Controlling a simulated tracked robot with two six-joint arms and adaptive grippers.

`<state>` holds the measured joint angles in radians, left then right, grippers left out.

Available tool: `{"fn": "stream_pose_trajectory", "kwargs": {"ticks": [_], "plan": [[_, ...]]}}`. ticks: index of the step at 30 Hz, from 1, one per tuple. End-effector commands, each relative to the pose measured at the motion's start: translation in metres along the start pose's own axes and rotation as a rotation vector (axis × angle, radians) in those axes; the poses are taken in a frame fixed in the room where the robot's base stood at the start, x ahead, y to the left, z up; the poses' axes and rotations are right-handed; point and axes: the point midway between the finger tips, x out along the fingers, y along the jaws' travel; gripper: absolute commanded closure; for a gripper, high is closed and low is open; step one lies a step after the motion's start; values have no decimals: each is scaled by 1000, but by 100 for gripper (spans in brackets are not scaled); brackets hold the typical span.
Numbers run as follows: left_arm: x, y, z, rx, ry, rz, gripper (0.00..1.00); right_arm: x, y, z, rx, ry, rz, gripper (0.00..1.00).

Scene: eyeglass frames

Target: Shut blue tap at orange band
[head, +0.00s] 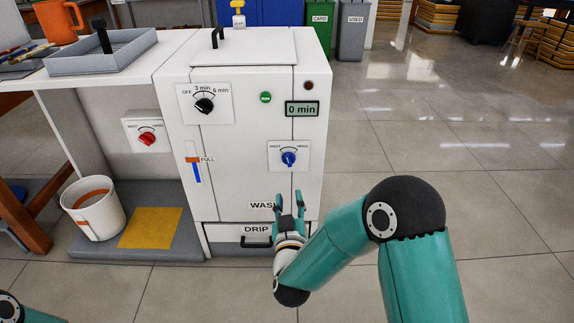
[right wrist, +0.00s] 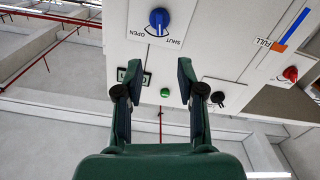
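The blue tap (head: 289,158) is a knob on a white plate marked SHUT and OPEN, on the front of a white cabinet (head: 260,190). Its grip looks roughly upright; it also shows in the right wrist view (right wrist: 159,20). The gauge at the left has an orange band (head: 192,159) marked FULL. Its blue column (head: 197,173) reaches up to about the band. My right gripper (head: 287,200) is open and empty, below the tap and apart from it; its spread fingers show in the right wrist view (right wrist: 159,92). My left gripper is out of view.
A red knob (head: 147,138) is on the panel at the left, and a black dial (head: 204,105) is above the gauge. A display (head: 302,109) reads 0 min. A white bucket (head: 95,208) stands at lower left.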

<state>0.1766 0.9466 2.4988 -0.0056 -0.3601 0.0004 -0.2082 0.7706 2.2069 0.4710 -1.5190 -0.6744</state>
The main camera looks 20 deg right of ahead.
Motion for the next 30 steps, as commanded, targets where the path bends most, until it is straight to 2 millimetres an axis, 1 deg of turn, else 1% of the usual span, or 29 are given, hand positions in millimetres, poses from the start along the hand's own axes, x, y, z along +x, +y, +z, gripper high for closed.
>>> {"fn": "stream_pose_trajectory", "kwargs": {"ticks": [1, 5, 12, 18, 24, 30], "plan": [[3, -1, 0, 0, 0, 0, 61, 9, 1, 1, 2, 3, 4, 61], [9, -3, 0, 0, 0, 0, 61, 36, 1, 2, 3, 3, 5, 61], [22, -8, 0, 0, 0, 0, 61, 89, 0, 2, 2, 3, 4, 61], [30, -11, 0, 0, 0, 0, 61, 124, 0, 2, 1, 3, 2, 61], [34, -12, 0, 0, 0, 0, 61, 143, 0, 1, 0, 1, 1, 61], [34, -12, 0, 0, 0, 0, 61, 148, 0, 0, 0, 0, 0, 61]]}}
